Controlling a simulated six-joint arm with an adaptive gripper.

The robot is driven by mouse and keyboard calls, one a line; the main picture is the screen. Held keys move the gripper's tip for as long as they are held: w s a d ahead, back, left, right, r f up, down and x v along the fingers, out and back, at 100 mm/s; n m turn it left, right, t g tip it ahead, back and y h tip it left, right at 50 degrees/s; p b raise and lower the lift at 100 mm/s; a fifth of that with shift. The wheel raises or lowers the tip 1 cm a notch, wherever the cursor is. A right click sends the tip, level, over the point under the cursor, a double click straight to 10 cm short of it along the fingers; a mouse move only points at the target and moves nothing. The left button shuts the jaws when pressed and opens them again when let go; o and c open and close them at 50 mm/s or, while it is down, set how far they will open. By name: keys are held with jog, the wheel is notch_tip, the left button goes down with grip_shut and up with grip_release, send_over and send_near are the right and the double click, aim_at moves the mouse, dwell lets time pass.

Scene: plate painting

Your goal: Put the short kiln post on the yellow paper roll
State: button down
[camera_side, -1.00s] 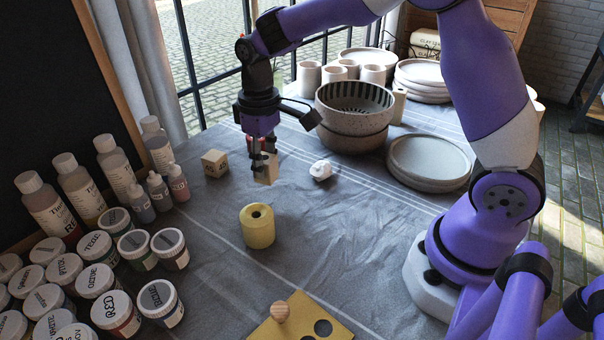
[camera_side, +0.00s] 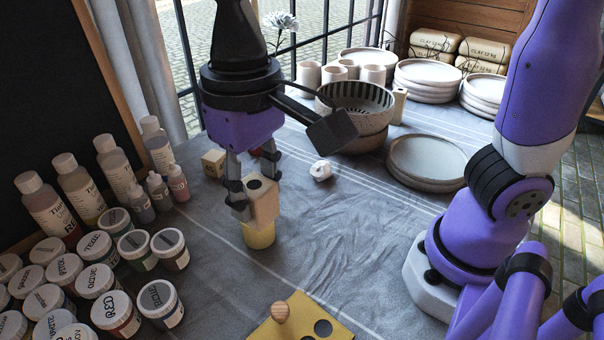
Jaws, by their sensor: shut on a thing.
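The short kiln post (camera_side: 264,203) is a pale beige block with a dark round hole in its top. My gripper (camera_side: 252,212) is shut on it, with fingers at its left and back sides. The yellow paper roll (camera_side: 259,236) stands upright on the grey cloth. The post is directly over the roll in the picture and hides its top. I cannot tell whether the post touches the roll or hangs just above it.
Paint jars (camera_side: 157,299) and bottles (camera_side: 75,190) crowd the left. A wooden cube (camera_side: 213,163), a crumpled white lump (camera_side: 321,171), a striped bowl (camera_side: 357,101) and plates (camera_side: 427,160) stand behind. A yellow board with holes (camera_side: 301,319) lies in front. Cloth right of the roll is clear.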

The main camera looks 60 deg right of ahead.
jog(key=w+d+f, duration=0.4)
jog(key=w, duration=0.1)
jog(key=w+d+f, duration=0.2)
jog(key=shift+w+d+f, duration=0.1)
jog(key=shift+w+d, duration=0.25)
jog(key=shift+w, duration=0.05)
jog(key=shift+w+f, duration=0.1)
jog(key=shift+f, duration=1.95)
jog(key=shift+c, duration=2.3)
grip_release()
jog(key=shift+f, duration=0.15)
